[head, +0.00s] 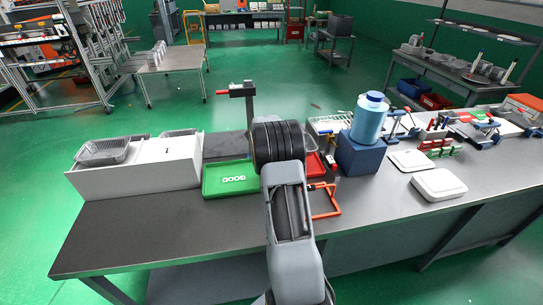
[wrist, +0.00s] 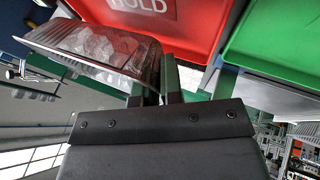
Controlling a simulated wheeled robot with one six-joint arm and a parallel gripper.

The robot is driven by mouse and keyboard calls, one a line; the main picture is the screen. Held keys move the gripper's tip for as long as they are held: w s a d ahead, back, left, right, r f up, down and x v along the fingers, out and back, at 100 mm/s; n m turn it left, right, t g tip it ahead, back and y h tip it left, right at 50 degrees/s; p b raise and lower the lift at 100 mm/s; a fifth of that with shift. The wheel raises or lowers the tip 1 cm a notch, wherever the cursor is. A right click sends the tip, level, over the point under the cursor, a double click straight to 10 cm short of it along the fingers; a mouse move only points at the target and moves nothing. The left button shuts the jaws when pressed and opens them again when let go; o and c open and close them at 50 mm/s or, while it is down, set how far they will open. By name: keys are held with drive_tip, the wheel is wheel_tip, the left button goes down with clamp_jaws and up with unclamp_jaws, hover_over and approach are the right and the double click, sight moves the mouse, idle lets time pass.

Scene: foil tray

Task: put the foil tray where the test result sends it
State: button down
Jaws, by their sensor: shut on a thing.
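The foil tray (wrist: 95,45), shiny and crinkled, is in the wrist view with its rim between the fingers of my gripper (wrist: 165,88). My gripper is shut on it. In the head view my wrist hides the fingers and most or all of the held tray. A red tray lettered HOLD (wrist: 195,22) lies beyond the foil tray in the wrist view, partly covered by it. The red tray also shows in the head view (head: 314,166), right of my wrist. A green tray lettered GOOD (head: 217,187) lies left of my wrist; it also shows in the wrist view (wrist: 275,40).
A white box (head: 130,180) at the bench's left holds other foil trays (head: 103,151). A dark stand with a red handle (head: 248,103) rises behind the green tray. A blue block (head: 358,158) bears a blue canister (head: 368,120). An orange frame (head: 328,210) is near the front edge.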

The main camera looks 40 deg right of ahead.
drive_tip(key=shift+f+b, duration=2.15)
drive_tip(key=shift+f, duration=1.15)
drive_tip(key=shift+s+a+b, duration=0.1)
drive_tip(key=shift+s+b, duration=0.3)
drive_tip(key=shift+b, duration=0.15)
drive_tip(key=shift+f+b, duration=0.25)
drive_tip(key=shift+b, duration=0.2)
drive_tip(key=c, duration=1.2)
unclamp_jaws()
drive_tip(key=shift+a+r, duration=0.1)
drive_tip(key=b+v, duration=0.1)
drive_tip(key=v, duration=1.2)
drive_tip(key=shift+a+r, duration=0.1)
drive_tip(key=shift+r, duration=0.2)
